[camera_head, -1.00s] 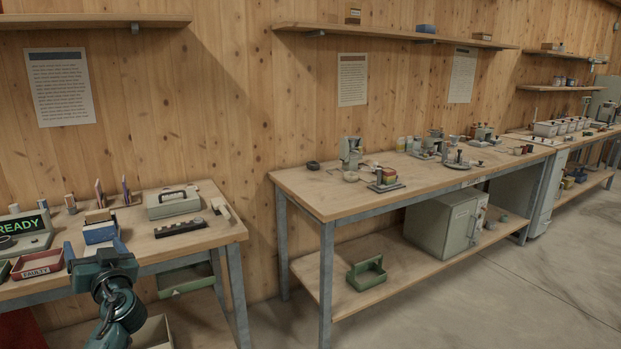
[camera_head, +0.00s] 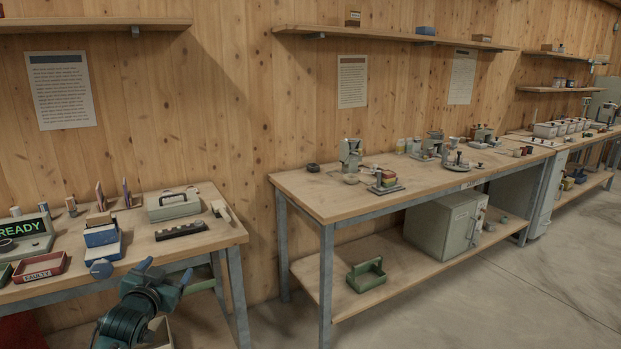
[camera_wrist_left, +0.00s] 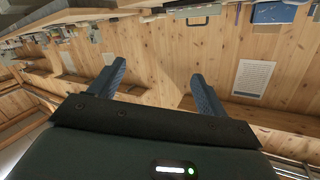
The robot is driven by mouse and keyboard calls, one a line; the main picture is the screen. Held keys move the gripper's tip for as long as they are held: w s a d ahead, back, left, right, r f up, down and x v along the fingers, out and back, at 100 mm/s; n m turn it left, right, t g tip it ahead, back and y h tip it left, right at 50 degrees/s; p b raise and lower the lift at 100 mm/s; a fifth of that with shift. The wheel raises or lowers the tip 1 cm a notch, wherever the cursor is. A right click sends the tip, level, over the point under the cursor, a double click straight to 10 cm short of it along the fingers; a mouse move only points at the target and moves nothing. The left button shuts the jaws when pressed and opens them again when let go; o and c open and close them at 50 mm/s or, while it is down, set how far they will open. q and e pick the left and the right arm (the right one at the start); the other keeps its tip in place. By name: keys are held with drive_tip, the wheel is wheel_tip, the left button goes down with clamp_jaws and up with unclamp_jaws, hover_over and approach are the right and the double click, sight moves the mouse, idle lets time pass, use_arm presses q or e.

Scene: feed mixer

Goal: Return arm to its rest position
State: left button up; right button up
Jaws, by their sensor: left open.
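My left gripper (camera_head: 165,268) is in the lower left of the head view, in front of the left workbench's front edge. Its two dark blue fingers are spread apart with nothing between them. In the left wrist view the open fingers (camera_wrist_left: 155,76) point toward the wooden wall, and the picture is upside down. My left arm comes up from the bottom edge of the head view. My right gripper is in neither view.
A longer bench (camera_head: 330,205) stands right. Floor (camera_head: 480,310) is open at lower right.

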use_arm(q)
drive_tip(key=s+d+f+g+h, duration=0.2)
drive_tip(key=s+d+f, duration=0.4)
drive_tip(key=s+f, duration=0.25)
drive_tip(key=s+d+f+g+h, duration=0.1)
drive_tip(key=s+d+f, duration=0.4)
drive_tip(key=s+f, duration=0.4)
drive_tip(key=s+d+f+g, duration=0.1)
drive_tip(key=s+d, duration=0.2)
drive_tip(key=s, duration=0.6)
drive_tip(key=s+d+f+g+h, duration=0.1)
drive_tip(key=s+d, duration=0.3)
drive_tip(key=s, duration=0.6)
drive_tip(key=shift+f+g+h, duration=0.3)
drive_tip(key=shift+f+g, duration=0.1)
drive_tip(key=shift+f, duration=0.05)
